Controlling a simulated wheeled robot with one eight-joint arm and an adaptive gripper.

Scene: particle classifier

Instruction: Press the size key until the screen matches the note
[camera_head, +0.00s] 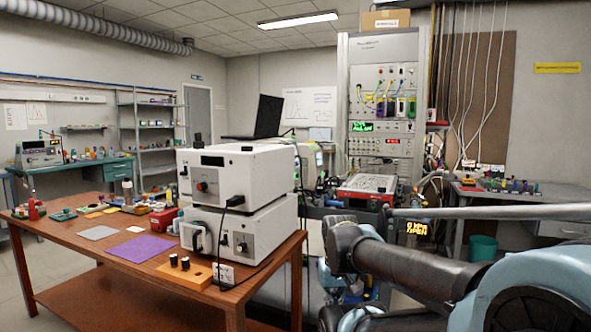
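A white instrument of two stacked boxes (240,200) stands on the wooden table (70,204), left of my arm. Its upper box has a small dark panel (212,161), with no readable figures, and a red-marked knob (202,187). I cannot make out a size key. Small white paper (134,229) lies on the table; whether it is the note, and any writing on it, I cannot tell. My gripper's fingers cannot be made out.
A tall rack (382,100) with green and red displays and cables stands behind. A purple mat (140,248) and an orange block with black knobs (184,273) lie at the table's front.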

